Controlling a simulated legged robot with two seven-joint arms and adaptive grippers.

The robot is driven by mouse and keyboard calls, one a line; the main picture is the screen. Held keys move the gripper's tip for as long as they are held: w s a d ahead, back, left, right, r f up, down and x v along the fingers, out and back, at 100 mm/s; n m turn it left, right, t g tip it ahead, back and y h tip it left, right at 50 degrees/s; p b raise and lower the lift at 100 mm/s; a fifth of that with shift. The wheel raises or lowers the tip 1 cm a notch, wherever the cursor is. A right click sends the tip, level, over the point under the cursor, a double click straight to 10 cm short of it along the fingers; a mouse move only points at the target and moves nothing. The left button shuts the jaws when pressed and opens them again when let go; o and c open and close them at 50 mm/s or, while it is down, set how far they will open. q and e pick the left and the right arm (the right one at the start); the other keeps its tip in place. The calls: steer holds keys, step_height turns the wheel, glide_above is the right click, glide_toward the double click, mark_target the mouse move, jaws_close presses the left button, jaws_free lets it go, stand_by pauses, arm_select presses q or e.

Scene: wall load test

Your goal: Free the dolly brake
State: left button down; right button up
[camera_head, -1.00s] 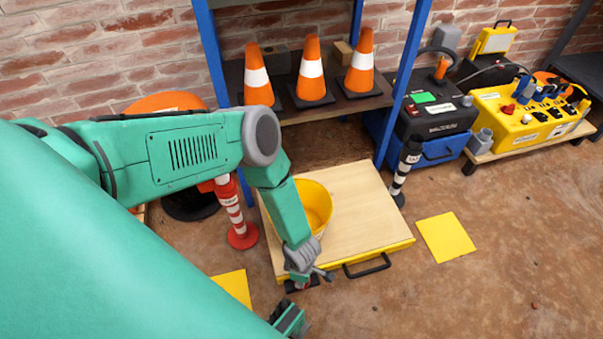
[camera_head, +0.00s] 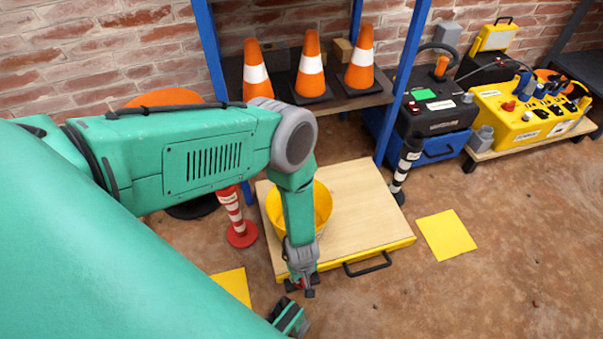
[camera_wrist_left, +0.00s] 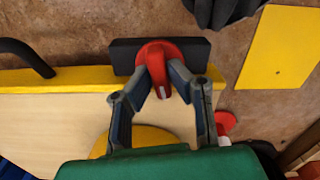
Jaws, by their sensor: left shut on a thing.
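The dolly (camera_head: 375,215) is a flat wooden platform with a yellow front edge and a black handle (camera_head: 367,266). The brake is a red knob with a small white mark (camera_wrist_left: 162,92) on a black block (camera_wrist_left: 124,54) at the dolly's front left corner. My left gripper (camera_head: 303,288) reaches down to this corner. In the left wrist view my left gripper (camera_wrist_left: 166,84) is shut on the red brake knob, with a finger on each side. In the head view the gripper mostly hides the knob.
A yellow bucket (camera_head: 323,205) stands on the dolly behind my left forearm. A red-and-white post (camera_head: 233,212) stands left, a black-and-white post (camera_head: 404,172) right. Yellow floor squares (camera_head: 446,234) flank the dolly. Shelved cones (camera_head: 311,65) are behind. Floor at front right is clear.

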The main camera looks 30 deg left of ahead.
arm_select(q)
steer(key=shift+w+d+r+m, duration=0.1)
steer(key=shift+w+m, duration=0.05)
steer(key=shift+m, duration=0.4)
steer(key=shift+w+d+m, duration=0.1)
steer(key=shift+m, duration=0.45)
steer(key=c, duration=1.5)
jaws_free()
steer(key=shift+c, duration=0.2)
steer(key=shift+s+a, duration=0.1)
step_height(320, 180, up, 12)
